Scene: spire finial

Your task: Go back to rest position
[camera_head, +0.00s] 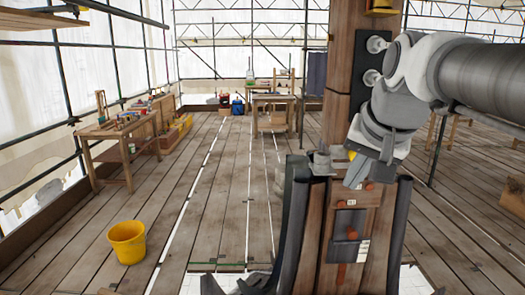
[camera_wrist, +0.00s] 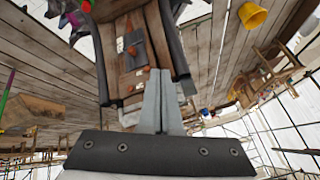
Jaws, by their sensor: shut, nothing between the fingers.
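My gripper (camera_head: 357,172) is in front of the upper part of a wooden, dark-edged spire structure (camera_head: 311,240) in the head view. In the wrist view my gripper (camera_wrist: 159,85) has its two grey fingers together with nothing between them. The structure's wooden face (camera_wrist: 124,32) carries several orange-red knobs, a dark plate (camera_wrist: 134,47) and small white labels. The fingertips overlap this face in the picture; I cannot tell whether they touch it. My arm reaches in from the upper right of the head view and hides part of the post behind it.
A yellow bucket (camera_head: 127,242) stands on the plank floor at left. A workbench (camera_head: 116,139) with tools stands along the left side. A wooden post (camera_head: 338,120) rises behind the structure. The floor (camera_head: 222,190) between bucket and structure is mostly clear.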

